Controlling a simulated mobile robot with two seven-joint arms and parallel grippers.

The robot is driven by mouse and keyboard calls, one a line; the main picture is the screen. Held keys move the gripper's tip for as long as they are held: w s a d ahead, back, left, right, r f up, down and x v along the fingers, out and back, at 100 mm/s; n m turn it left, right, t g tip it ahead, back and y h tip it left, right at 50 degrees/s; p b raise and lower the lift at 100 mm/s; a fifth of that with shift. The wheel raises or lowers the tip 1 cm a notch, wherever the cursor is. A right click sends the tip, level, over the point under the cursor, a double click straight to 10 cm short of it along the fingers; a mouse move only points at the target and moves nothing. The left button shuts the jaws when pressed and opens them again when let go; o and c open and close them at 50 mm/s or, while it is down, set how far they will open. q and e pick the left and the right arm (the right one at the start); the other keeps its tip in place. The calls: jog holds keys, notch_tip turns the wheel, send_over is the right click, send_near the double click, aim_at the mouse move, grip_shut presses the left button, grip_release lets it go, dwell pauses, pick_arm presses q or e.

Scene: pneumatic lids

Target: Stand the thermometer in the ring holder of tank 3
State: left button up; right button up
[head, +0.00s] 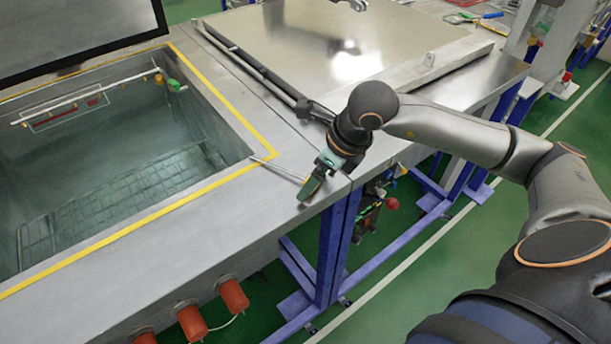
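A thin pale rod (277,169), which looks like the thermometer, lies or hovers over the steel rim at the near right corner of the open tank (120,150). Its right end meets the fingers of my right gripper (312,187), which points down at the rim's front edge. The fingers are too small and dark to tell whether they are closed on the rod. A small green fitting (176,86) sits at the tank's far right inner edge; I cannot tell whether it is the ring holder. No tank number is readable.
A dark raised lid (75,35) stands behind the open tank. A flat steel lid (345,40) covers the neighbouring tank, with a long bar (255,70) along its left side. Red-brown cylinders (232,295) stick out of the front below the rim. Green floor lies at the right.

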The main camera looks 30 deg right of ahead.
jog(key=shift+f, duration=0.15)
grip_shut()
dwell(0.7)
